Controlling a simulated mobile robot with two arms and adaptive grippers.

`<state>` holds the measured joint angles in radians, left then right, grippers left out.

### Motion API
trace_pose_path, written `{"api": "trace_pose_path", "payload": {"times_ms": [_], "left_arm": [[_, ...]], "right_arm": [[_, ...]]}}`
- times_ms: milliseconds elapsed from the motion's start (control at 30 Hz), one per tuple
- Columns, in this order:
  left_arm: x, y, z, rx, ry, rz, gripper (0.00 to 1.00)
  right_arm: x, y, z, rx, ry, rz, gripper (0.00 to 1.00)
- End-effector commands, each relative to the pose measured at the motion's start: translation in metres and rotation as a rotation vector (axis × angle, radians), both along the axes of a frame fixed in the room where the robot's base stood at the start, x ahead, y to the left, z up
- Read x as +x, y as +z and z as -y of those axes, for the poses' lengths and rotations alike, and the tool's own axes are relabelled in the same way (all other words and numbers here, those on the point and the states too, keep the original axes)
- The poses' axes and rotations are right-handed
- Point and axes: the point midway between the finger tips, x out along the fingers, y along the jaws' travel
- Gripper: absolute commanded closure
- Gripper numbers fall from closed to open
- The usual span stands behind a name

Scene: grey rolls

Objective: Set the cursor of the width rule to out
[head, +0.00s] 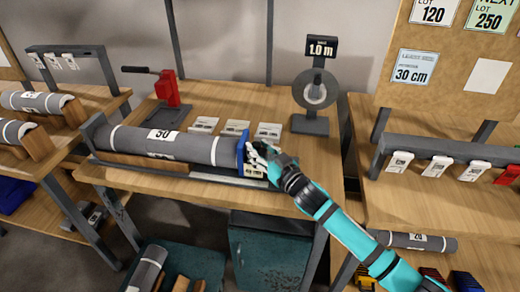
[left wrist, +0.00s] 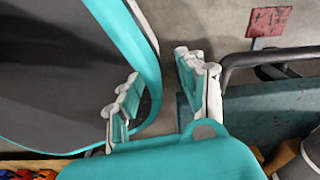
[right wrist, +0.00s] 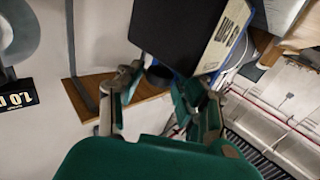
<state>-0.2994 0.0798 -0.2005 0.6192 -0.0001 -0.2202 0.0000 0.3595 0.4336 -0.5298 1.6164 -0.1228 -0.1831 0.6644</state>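The width rule (head: 215,179) runs along the front of the middle bench, below a grey roll (head: 190,146) labelled 50. Its blue cursor (head: 241,152) stands upright at the roll's right end. My right gripper (head: 262,158) is just right of the cursor. In the right wrist view its fingers (right wrist: 165,100) are apart, with a dark plate (right wrist: 175,30) carrying a pale label and a short dark knob (right wrist: 159,75) just beyond them. I cannot tell whether they touch it. My left gripper (left wrist: 160,95) is open and empty in the left wrist view; the head view does not show it.
A red clamp (head: 168,88) stands at the back left of the bench. Pale cards (head: 236,127) lie behind the roll. A stand with a 1.0 m display (head: 320,47) is at the back right. A right-hand bench (head: 440,205) holds a rack of tags.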

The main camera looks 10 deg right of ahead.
Motion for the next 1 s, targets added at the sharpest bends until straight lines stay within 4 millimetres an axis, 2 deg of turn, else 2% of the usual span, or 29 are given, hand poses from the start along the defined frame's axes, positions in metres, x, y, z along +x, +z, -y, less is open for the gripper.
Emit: {"api": "trace_pose_path", "payload": {"times_ms": [33, 267, 567, 667, 833, 1000], "left_arm": [[0.0, 0.0, 0.0, 0.0, 0.0, 0.0, 0.6], [0.0, 0.0, 0.0, 0.0, 0.0, 0.0, 0.6], [0.0, 0.001, -0.001, 0.001, 0.0, 0.0, 0.6], [0.0, 0.009, 0.0, 0.001, 0.0, 0.0, 0.6], [0.0, 0.024, -0.001, 0.001, 0.0, 0.0, 0.6], [0.0, 0.027, -0.001, 0.001, 0.0, 0.0, 0.6]], "right_arm": [[0.0, 0.0, 0.0, 0.0, 0.0, 0.0, 0.7], [0.0, 0.0, 0.0, 0.0, 0.0, 0.0, 1.0], [-0.001, 0.0, 0.001, 0.001, 0.0, -0.001, 1.0], [-0.005, 0.002, 0.012, -0.001, -0.002, -0.004, 1.0], [-0.018, 0.002, 0.044, -0.001, -0.003, -0.006, 1.0], [-0.025, 0.0, 0.057, 0.002, 0.0, -0.003, 1.0]]}}
